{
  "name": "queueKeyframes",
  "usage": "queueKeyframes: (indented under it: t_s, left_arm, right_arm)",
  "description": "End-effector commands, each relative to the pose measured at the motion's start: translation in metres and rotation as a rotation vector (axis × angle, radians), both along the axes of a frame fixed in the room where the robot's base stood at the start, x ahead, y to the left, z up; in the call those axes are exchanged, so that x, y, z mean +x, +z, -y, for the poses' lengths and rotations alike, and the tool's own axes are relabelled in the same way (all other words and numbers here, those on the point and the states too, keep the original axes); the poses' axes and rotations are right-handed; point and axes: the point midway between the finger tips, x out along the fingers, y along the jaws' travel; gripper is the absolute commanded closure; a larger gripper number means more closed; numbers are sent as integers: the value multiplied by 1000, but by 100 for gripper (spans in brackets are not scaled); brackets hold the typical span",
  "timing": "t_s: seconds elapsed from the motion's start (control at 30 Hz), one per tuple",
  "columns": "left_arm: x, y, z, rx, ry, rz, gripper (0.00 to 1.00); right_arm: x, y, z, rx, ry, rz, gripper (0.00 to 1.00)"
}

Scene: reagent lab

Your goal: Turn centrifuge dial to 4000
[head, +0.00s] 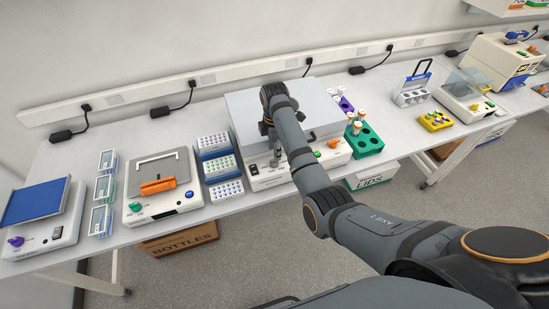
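A large white machine with a grey lid (240,108), which looks like the centrifuge, stands at the middle of the bench. Its front panel has a dark display or switch (254,170), a green button (317,154) and an orange knob (334,143). My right arm reaches in from the lower right across this machine. My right gripper (275,158) points down at the left part of its front panel. It is small and partly covered by my arm, so I cannot tell its opening or any contact. No dial scale is readable. My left gripper is not in view.
To the left are racks of vials (219,166), a device with an orange handle (157,186) and a blue-topped device (36,203). To the right are a green tube rack (367,141), a grey holder (411,98) and a yellow rack (435,121).

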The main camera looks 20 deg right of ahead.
Motion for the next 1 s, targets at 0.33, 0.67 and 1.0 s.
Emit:
queueKeyframes:
  t_s: [0.33, 0.67, 1.0]
  left_arm:
    - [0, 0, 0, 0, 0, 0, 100]
    - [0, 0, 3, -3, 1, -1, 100]
    - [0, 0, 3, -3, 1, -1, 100]
  right_arm:
    - [0, -51, 0, 0, -1, 0, 60]
    - [0, -53, 0, 0, -1, 2, 66]
    - [0, -53, 0, 0, -2, 2, 100]
